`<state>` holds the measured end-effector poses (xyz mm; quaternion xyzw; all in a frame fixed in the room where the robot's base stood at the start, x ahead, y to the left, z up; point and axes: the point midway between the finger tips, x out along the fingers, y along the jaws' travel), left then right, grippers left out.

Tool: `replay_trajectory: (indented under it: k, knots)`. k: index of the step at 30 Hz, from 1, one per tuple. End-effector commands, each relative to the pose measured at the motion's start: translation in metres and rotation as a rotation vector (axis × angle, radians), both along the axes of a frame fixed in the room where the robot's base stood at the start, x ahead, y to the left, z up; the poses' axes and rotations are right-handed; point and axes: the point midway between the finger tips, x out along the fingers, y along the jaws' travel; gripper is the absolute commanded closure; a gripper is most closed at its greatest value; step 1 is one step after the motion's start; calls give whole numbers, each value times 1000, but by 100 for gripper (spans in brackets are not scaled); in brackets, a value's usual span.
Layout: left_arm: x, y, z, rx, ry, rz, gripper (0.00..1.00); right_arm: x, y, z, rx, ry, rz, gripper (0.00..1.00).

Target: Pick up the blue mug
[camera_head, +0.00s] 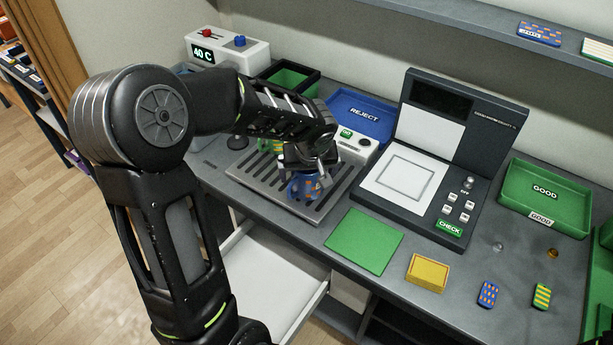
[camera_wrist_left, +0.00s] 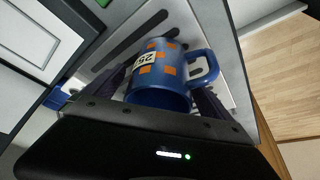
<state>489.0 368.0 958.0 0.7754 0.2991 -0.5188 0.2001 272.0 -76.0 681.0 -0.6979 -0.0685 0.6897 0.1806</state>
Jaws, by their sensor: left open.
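The blue mug (camera_head: 303,187) has orange squares and stands on the slatted metal grate (camera_head: 336,194). In the left wrist view the mug (camera_wrist_left: 160,72) shows a white label reading "25", with its handle pointing right. My left gripper (camera_head: 308,172) is over the mug from above and hides its upper part in the head view. In the left wrist view its dark fingers lie on either side of the mug body, open; I cannot tell whether they touch it.
A green and yellow thing (camera_head: 268,145), partly hidden by my arm, stands behind on the grate. The blue REJECT tray (camera_head: 378,128), the checking machine (camera_head: 470,120), a green mat (camera_head: 364,241) and the green GOOD tray (camera_head: 545,195) lie to the right. An open drawer (camera_head: 270,270) is below.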

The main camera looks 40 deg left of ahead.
Motion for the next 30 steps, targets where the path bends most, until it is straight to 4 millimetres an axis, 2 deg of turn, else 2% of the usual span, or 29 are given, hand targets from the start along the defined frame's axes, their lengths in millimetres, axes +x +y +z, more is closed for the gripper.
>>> replay_trajectory:
  k: [3, 6, 23, 30]
  knots:
    - [4, 4, -13, 1, 2, 1, 4, -1, 0, 4, -1, 1, -1, 64]
    - [6, 6, -18, 1, 1, 0, 4, -1, 0, 4, -2, 2, -1, 64]
    - [6, 5, -18, 1, -1, 0, 4, 0, 0, 3, -1, 1, -1, 64]
    - [6, 5, -18, 1, -1, 0, 23, 0, 0, 4, -1, 1, -1, 64]
